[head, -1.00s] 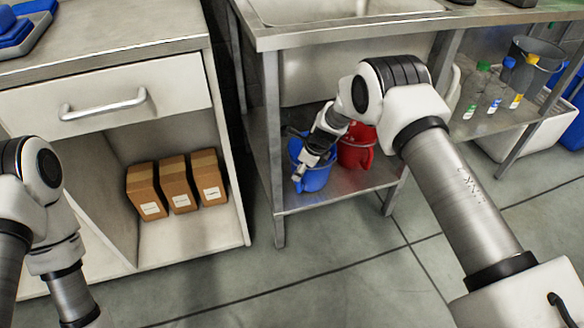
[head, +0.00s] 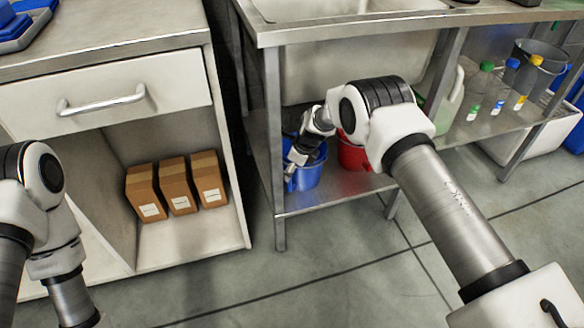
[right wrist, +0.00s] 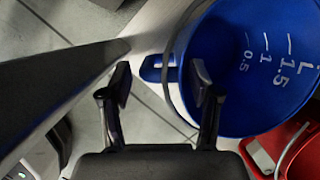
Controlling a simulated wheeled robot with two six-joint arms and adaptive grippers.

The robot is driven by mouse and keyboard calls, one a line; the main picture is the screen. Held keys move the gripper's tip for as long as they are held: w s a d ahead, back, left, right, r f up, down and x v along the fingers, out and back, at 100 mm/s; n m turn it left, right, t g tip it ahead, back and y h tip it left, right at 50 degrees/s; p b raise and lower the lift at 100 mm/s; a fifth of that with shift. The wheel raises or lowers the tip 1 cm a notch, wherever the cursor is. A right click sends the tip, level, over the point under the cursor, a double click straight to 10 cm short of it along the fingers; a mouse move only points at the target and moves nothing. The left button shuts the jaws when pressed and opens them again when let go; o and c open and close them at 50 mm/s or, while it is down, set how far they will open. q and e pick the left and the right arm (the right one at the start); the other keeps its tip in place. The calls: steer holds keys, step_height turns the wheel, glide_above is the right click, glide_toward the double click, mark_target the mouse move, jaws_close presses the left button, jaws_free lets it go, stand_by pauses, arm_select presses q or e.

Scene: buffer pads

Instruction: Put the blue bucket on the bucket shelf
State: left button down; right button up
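The blue bucket (head: 309,177) stands on the metal lower shelf (head: 335,198) under the sink, near its front left corner. Its inside, with white volume marks, shows in the right wrist view (right wrist: 265,100). My right gripper (head: 290,165) is at the bucket's left rim. In the right wrist view my right gripper (right wrist: 160,82) has its fingers apart, one outside the rim and one over the bucket's inside, with the small blue rim lug between them. My left arm is at the left edge; its gripper is out of view.
A red bucket (head: 352,155) stands right beside the blue one. A table leg (head: 275,150) is close on the left. The cabinet (head: 230,150) with brown boxes (head: 177,187) is further left. Bottles (head: 487,85) and a grey bucket (head: 540,62) are at the right.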

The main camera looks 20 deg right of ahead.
steer(key=shift+r, duration=0.3)
steer(key=p+v, duration=0.3)
steer(key=v, duration=0.4)
steer(key=shift+s, duration=0.1)
